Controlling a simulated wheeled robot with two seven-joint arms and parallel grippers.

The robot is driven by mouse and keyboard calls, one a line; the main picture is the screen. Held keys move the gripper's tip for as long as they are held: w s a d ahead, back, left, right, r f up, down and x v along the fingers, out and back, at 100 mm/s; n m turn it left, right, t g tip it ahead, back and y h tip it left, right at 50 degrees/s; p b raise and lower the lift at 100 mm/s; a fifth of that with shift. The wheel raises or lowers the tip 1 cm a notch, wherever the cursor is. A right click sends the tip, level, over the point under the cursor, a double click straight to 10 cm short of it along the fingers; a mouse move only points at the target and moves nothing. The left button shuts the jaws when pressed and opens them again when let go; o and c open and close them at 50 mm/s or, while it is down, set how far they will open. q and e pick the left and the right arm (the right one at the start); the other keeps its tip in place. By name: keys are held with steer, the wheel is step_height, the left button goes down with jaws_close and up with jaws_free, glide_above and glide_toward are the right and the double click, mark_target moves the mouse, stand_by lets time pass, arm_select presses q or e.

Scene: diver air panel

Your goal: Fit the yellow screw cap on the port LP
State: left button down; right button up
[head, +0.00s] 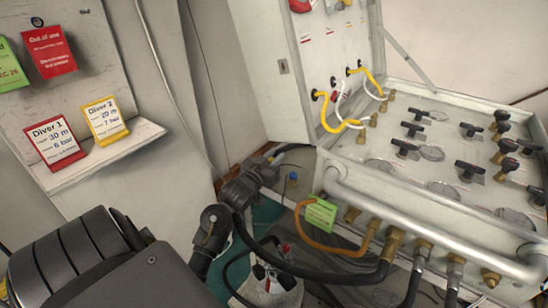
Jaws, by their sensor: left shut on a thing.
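My left gripper (268,168) is beside the left end of the air panel (340,168), with its dark wrist running down to the lower left. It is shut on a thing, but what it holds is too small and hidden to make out. I cannot pick out the yellow screw cap. Brass fittings (373,232) line the panel's front side; no LP label can be read, so I cannot tell which port is LP. My right gripper is not in view.
A metal rail (430,224) runs along the panel's front. An orange hose (312,236) with a green tag (321,213) and a thick black hose (335,275) hang below. A small blue part (293,177) is near the gripper. Diver cards (56,140) stand on the left ledge.

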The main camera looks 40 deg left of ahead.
arm_select(q)
steer(key=shift+s+d+f, duration=0.1)
steer(key=shift+f, duration=0.45)
steer(key=c, duration=1.3)
jaws_free()
steer(key=shift+f, duration=0.1)
steer(key=shift+o, duration=0.2)
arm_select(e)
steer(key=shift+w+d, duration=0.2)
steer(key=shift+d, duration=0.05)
arm_select(q)
steer(key=s+d+r+b, duration=0.1)
steer(key=s+d, duration=0.1)
steer(key=s, duration=0.8)
steer(key=shift+s+r, duration=0.15)
steer(key=shift+s, duration=0.05)
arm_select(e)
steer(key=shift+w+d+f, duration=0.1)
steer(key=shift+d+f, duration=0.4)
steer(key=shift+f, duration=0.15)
